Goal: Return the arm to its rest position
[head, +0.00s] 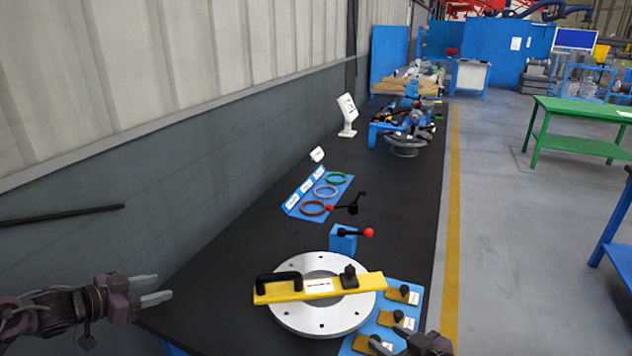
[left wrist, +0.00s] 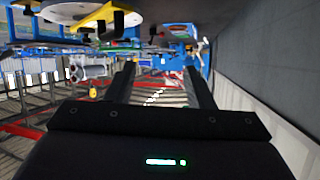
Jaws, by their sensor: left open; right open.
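My left gripper (head: 162,287) is at the lower left in the head view, off the table's left edge. Its two fingers are apart with nothing between them. The left wrist view shows the same open fingers (left wrist: 160,82) and an upturned scene beyond. My right gripper (head: 390,338) shows only in part at the bottom edge of the head view, beside the blue tool board; its fingers are apart. A round metal flange (head: 290,315) lies on the black table (head: 235,285). A yellow bar (head: 370,282) with a black handle and a black knob lies across it.
A blue board (head: 413,315) with small yellow pieces lies right of the flange. A blue block (head: 343,243) with a red-tipped lever stands behind it. Coloured rings (head: 325,191) lie further back. A grey wall (head: 120,180) runs along the left. Table surface left of the flange is clear.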

